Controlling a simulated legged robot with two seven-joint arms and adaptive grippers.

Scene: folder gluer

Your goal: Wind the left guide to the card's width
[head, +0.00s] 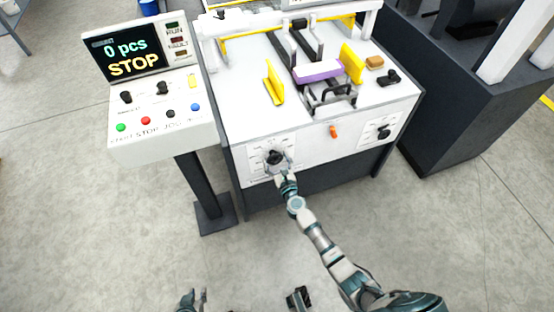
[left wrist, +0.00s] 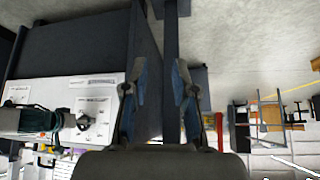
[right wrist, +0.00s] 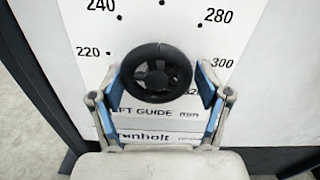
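The black left guide knob (head: 273,157) is on the front panel of the white machine. In the right wrist view the knob (right wrist: 156,73) covers part of a dial marked 220 to 300, above the label "LEFT GUIDE mm". My right gripper (head: 281,167) is at the knob. Its fingers (right wrist: 160,85) are open, one on each side, with a visible gap on the right; contact on the left is unclear. The yellow left guide plate (head: 273,84) stands apart from the purple card (head: 317,70). My left gripper (head: 191,299) hangs low, its fingers (left wrist: 159,95) open and empty.
A control console (head: 155,90) reading "0 pcs STOP" stands left on a post. A second yellow guide (head: 352,64) is right of the card. Another knob (head: 383,132) and an orange part (head: 333,131) are on the front panel. A dark machine (head: 455,100) stands right.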

